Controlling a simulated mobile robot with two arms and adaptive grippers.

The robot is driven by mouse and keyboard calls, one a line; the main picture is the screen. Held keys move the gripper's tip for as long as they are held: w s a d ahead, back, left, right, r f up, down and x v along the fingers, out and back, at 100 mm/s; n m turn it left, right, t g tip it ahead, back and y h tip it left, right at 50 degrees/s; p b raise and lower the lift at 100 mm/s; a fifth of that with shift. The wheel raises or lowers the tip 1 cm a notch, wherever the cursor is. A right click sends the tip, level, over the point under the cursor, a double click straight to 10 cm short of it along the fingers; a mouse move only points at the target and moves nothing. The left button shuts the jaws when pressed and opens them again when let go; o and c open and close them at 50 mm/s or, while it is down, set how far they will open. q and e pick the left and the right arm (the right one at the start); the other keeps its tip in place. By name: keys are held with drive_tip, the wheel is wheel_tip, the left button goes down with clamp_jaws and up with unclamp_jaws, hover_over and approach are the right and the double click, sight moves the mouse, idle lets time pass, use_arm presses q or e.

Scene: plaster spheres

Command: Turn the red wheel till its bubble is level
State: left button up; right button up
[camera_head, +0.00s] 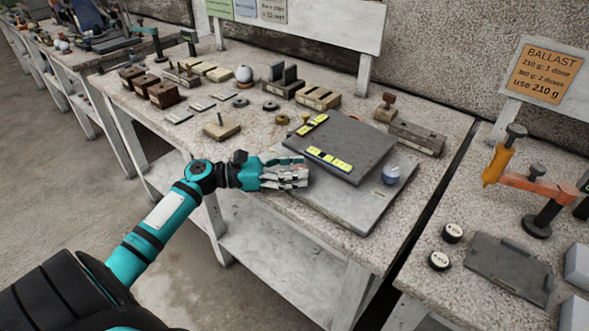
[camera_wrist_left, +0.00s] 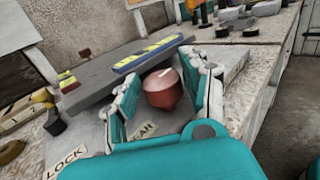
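The red wheel (camera_wrist_left: 162,92) is a knob with a pale mark on top, beside the grey tilted plate (camera_wrist_left: 95,92). My left gripper (camera_wrist_left: 165,105) has its fingers on either side of it, with gaps showing; it looks open. In the head view my left gripper (camera_head: 300,174) is at the plate's near left corner and hides most of the wheel. My right gripper is not in view.
A blue-grey knob (camera_head: 391,175) stands at the plate's right corner on a lower grey base (camera_head: 350,215). Labels reading LOCK (camera_wrist_left: 66,163) and partly hidden "EAR" (camera_wrist_left: 143,131) lie near the wheel. Wooden blocks (camera_head: 168,94) and weights crowd the bench behind. A second bench (camera_head: 480,225) stands at right.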

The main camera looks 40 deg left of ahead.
use_arm(q)
drive_tip(key=shift+s+a+f, duration=0.1)
drive_tip(key=shift+a, duration=0.05)
drive_tip(key=v, duration=1.1)
drive_tip(key=shift+s+a, duration=0.2)
drive_tip(key=shift+s, duration=0.05)
